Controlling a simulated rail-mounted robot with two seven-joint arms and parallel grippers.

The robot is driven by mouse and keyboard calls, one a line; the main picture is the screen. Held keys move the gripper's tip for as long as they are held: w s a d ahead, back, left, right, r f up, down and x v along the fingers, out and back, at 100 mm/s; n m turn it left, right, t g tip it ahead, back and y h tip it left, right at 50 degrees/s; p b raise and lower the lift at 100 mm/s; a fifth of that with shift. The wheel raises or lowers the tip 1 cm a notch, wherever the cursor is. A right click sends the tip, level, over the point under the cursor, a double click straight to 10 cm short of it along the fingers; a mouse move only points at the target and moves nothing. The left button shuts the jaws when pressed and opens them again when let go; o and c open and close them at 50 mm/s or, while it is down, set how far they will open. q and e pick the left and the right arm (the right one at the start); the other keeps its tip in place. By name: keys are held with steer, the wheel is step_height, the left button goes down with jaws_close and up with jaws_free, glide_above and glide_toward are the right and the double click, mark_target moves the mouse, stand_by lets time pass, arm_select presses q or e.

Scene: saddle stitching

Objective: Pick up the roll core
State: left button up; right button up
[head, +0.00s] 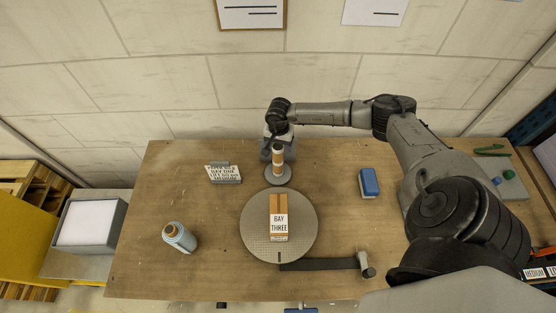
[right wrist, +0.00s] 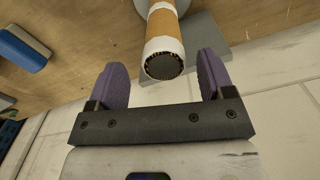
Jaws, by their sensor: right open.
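The roll core (head: 278,158) is an upright brown cylinder with white bands, on a round grey base (head: 278,176) behind the turntable. In the right wrist view the roll core (right wrist: 164,38) points its dark round end toward my right gripper (right wrist: 164,72). The two purple fingers stand wide apart, one to each side of that end, with gaps and nothing held. In the head view my right gripper (head: 279,141) is just behind and above the core, partly hidden by it. My left gripper is in neither view.
A round turntable (head: 250,237) carries a box labelled BAY THREE (head: 279,218). A sign (head: 224,174) stands left of the core, a blue block (head: 369,182) right. A dark bar (head: 320,265) lies at front.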

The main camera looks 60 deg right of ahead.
mark_target(278, 160)
steer(key=shift+w+f+p, duration=0.2)
steer(key=shift+f+p, duration=0.55)
steer(key=shift+f, duration=1.95)
steer(key=c, duration=1.2)
steer(key=shift+r, duration=0.15)
steer(key=shift+c, duration=0.2)
